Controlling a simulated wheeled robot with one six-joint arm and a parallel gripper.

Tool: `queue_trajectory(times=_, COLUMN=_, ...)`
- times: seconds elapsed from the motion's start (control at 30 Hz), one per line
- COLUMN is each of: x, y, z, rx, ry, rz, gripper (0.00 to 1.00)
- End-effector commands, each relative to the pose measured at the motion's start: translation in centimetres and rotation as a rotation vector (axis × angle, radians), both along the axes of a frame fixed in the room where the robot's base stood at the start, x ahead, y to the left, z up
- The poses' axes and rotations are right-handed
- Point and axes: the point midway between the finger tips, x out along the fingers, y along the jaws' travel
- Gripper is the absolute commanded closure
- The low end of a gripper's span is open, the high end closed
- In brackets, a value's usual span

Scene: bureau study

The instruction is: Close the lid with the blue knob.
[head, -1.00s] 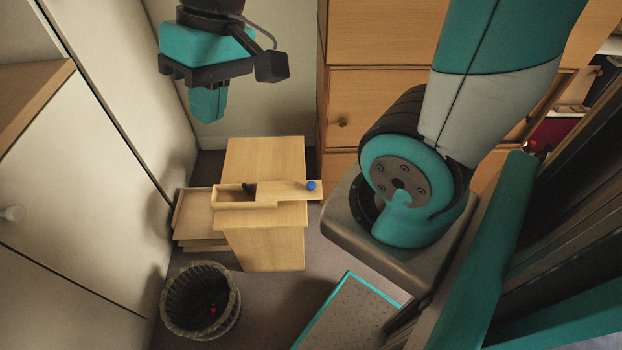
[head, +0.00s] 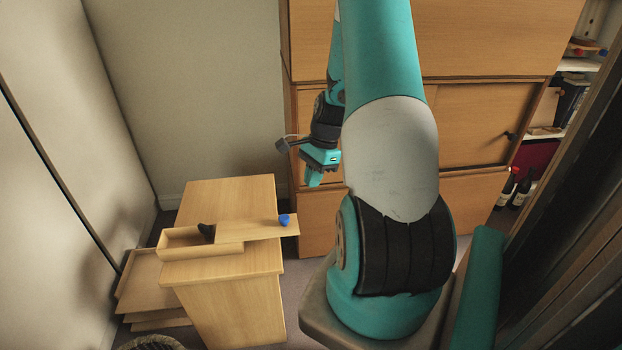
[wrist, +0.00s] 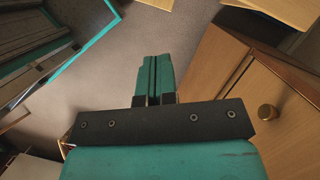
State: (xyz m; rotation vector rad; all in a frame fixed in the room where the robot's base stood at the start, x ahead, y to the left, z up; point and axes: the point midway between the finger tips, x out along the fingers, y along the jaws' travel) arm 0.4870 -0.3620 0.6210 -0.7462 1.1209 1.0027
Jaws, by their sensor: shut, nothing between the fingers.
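The wooden lid (head: 258,228) with the blue knob (head: 284,220) lies on a shallow wooden box (head: 190,250) on top of a small wooden cabinet. The lid is slid to the right, so the box's left part is open and a dark object (head: 207,232) shows there. The lid's right end sticks out past the box. My gripper (head: 315,181) is shut and empty, to the right of and above the knob, clear of it. In the wrist view my gripper's fingers (wrist: 156,78) are together over bare floor.
The small cabinet (head: 225,305) has pulled-out drawers (head: 140,285) on its left. A large wooden cupboard (head: 440,115) stands behind my gripper. A shelf with books and bottles (head: 515,190) is at the right. A basket rim (head: 150,343) shows at the bottom.

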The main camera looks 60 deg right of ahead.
Motion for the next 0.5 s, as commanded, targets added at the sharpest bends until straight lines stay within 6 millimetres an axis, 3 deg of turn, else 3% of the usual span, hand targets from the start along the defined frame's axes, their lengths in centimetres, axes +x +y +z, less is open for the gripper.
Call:
queue_trajectory(times=0.03, x=0.1, y=0.4, z=-1.6, rx=0.003, ry=0.002, rz=0.002, gripper=1.0)
queue_trajectory(times=0.27, x=0.6, y=1.8, z=-6.2, rx=0.002, ry=0.003, rz=0.004, gripper=1.0)
queue_trajectory(times=0.5, x=1.9, y=4.6, z=-6.3, rx=0.0, ry=0.0, rz=0.005, gripper=1.0)
